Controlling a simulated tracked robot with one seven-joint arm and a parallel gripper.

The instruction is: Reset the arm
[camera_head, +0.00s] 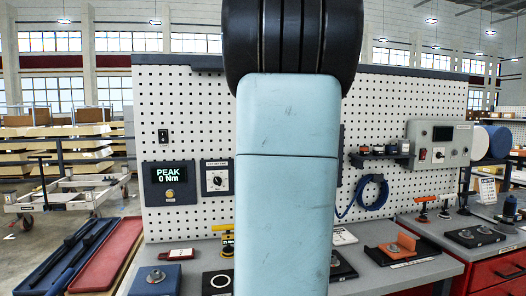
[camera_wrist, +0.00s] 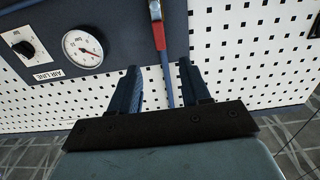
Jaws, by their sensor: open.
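My arm (camera_head: 288,150), light blue with a black joint on top, stands upright through the middle of the head view and hides what is behind it. My gripper (camera_wrist: 158,68) shows in the wrist view with its two dark fingers apart and nothing between them. It faces the white pegboard (camera_wrist: 235,60). A blue strip with a red band (camera_wrist: 160,42) runs down the board beyond the fingers. My gripper is not visible in the head view.
A gauge (camera_wrist: 83,48) and a dial (camera_wrist: 23,46) sit on a dark panel by an AIR LINE label. The bench (camera_head: 400,270) carries an orange bracket (camera_head: 404,243). A blue hose (camera_head: 374,190) hangs on the pegboard. Red and blue trays (camera_head: 108,255) lie at left; a trolley (camera_head: 70,195) stands behind.

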